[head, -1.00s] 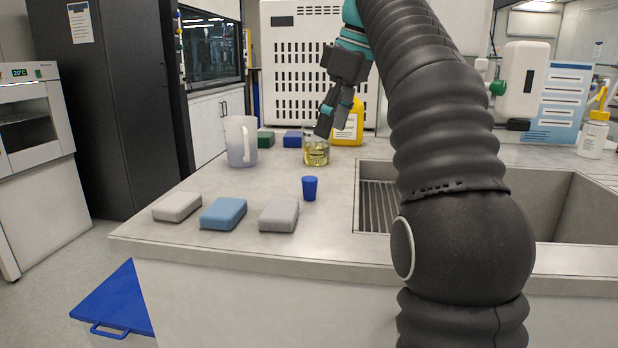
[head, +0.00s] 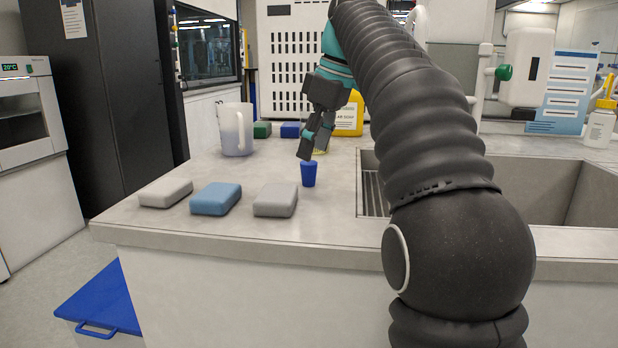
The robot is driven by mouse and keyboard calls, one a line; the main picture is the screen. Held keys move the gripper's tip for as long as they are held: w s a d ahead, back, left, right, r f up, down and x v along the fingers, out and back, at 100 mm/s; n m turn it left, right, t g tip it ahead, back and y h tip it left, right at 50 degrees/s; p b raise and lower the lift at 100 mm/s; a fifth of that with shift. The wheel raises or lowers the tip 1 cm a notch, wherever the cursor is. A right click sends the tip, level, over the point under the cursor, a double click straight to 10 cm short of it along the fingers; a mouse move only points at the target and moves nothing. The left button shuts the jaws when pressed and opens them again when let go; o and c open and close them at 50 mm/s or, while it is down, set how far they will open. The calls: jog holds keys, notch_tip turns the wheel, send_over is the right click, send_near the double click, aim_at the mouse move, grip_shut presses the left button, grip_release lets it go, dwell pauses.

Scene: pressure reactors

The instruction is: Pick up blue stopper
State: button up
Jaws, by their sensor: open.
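The blue stopper (head: 309,174) stands upright on the grey countertop (head: 180,228), between the grey block and the sink. It is a small tapered cup shape, wider at the top. My gripper (head: 306,156) points down and is open, with its fingertips just above or behind the stopper's top edge in the head view. I cannot tell whether they touch it. No wrist view is given, so the gap between the fingers is hard to see.
A pale block (head: 165,192), a blue block (head: 215,199) and a grey block (head: 275,200) lie in front. A jug (head: 236,130) stands at the back left. A yellow bottle (head: 350,117) is behind my gripper. The sink (head: 550,185) lies to the right.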

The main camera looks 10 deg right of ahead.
aim_at(310, 162)
jog(key=b+x, duration=0.2)
jog(key=x, duration=0.2)
jog(key=shift+w+f, duration=0.1)
jog(key=shift+f, duration=0.3)
jog(key=c, duration=1)
jog(key=shift+r, duration=0.15)
